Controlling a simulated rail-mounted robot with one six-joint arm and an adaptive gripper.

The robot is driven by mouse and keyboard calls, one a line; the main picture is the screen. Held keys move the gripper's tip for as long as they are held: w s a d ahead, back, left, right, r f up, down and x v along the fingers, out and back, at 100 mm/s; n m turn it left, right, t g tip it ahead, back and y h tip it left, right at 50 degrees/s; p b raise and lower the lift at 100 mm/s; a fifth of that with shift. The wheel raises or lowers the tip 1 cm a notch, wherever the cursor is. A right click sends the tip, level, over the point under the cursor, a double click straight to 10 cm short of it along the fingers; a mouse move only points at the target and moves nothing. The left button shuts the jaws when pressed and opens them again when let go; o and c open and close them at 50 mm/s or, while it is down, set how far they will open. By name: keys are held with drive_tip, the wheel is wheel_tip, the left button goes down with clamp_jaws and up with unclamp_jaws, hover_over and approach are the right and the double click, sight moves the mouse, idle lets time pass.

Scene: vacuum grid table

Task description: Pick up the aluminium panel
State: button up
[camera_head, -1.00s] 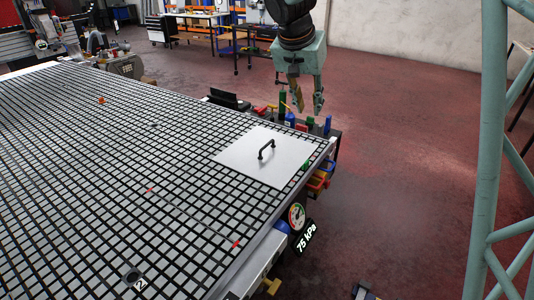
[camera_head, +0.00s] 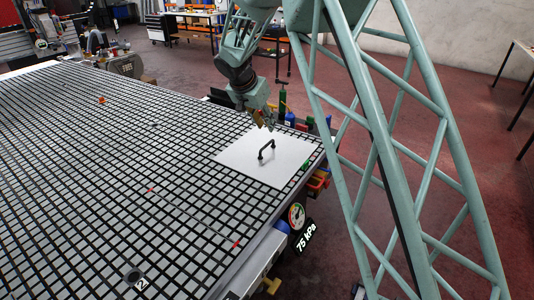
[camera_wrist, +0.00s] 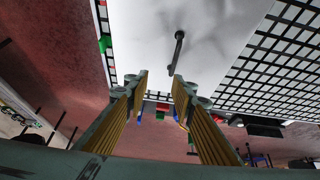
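The handle (camera_wrist: 177,50) shows beyond the fingertips, nearer the right one, against the bare panel (camera_wrist: 140,30).
The black-and-white grid table (camera_head: 90,180) is mostly clear, with a small orange item (camera_head: 101,100) far off. A gauge reading 75 kPa (camera_head: 297,216) hangs at the table's right edge. Bottles and coloured bins (camera_head: 318,183) stand beside the panel.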

sight(267, 145)
drive_tip(key=a+f, duration=0.1)
drive_tip(key=w+a+f, duration=0.2)
drive_tip(key=shift+a+f, duration=0.1)
drive_tip(key=shift+f, duration=0.3)
drive_tip(key=shift+x, duration=4.25)
drive_tip(key=shift+b+x, duration=0.45)
drive_tip(key=shift+x, duration=2.2)
clamp_jaws()
